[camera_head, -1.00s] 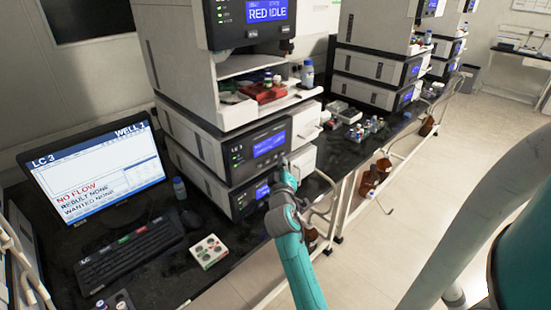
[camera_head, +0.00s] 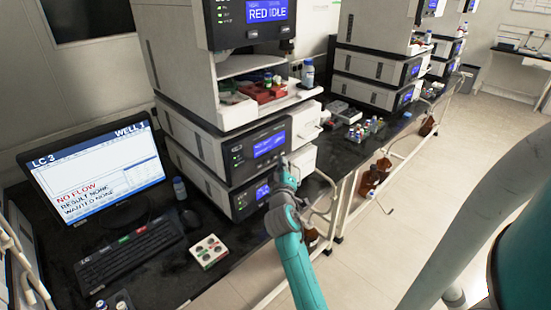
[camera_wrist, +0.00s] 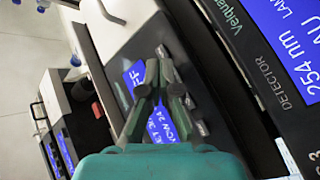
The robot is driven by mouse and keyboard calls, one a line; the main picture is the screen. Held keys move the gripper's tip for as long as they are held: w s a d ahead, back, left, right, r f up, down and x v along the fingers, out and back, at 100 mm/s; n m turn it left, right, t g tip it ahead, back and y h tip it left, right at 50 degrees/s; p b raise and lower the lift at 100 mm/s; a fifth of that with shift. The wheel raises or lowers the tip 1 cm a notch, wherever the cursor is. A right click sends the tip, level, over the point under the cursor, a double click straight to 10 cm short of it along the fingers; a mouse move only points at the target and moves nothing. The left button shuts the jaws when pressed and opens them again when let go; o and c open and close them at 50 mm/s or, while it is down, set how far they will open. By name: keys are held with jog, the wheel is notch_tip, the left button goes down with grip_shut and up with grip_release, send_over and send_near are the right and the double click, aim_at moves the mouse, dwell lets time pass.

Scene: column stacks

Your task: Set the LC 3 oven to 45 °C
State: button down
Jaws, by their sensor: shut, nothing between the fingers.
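The oven (camera_head: 238,203) is the lowest unit of the near stack, below the detector. Its blue display (camera_wrist: 165,125) is partly covered by my fingers in the wrist view. Parts of "FF", "SET 3" and "NOW 24" can be read; the last digit of the set value is hidden. Small grey buttons (camera_wrist: 201,128) sit beside the display. My gripper (camera_wrist: 157,62) is shut and empty, its tips close in front of the oven panel. I cannot tell whether they touch it. In the head view my gripper (camera_head: 285,164) is at the stack's front right.
The detector (camera_wrist: 285,85) is just above the oven. A monitor (camera_head: 95,172) labelled LC 3 shows "NO FLOW". A keyboard (camera_head: 130,250) and a white tray with round caps (camera_head: 208,251) lie on the dark bench. Bottles and further stacks stand to the right.

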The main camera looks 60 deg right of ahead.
jog(key=shift+w, duration=0.15)
jog(key=shift+w+d, duration=0.1)
jog(key=shift+w, duration=0.1)
jog(key=shift+w, duration=0.3)
dwell(1.2)
jog(key=shift+s, duration=0.7)
jog(key=shift+w, duration=0.15)
jog(key=shift+w, duration=0.25)
jog(key=shift+w+d, duration=0.1)
jog(key=shift+w, duration=0.35)
dwell(0.8)
jog(key=shift+s, duration=0.1)
jog(key=shift+s+a, duration=0.2)
jog(key=shift+s, duration=0.55)
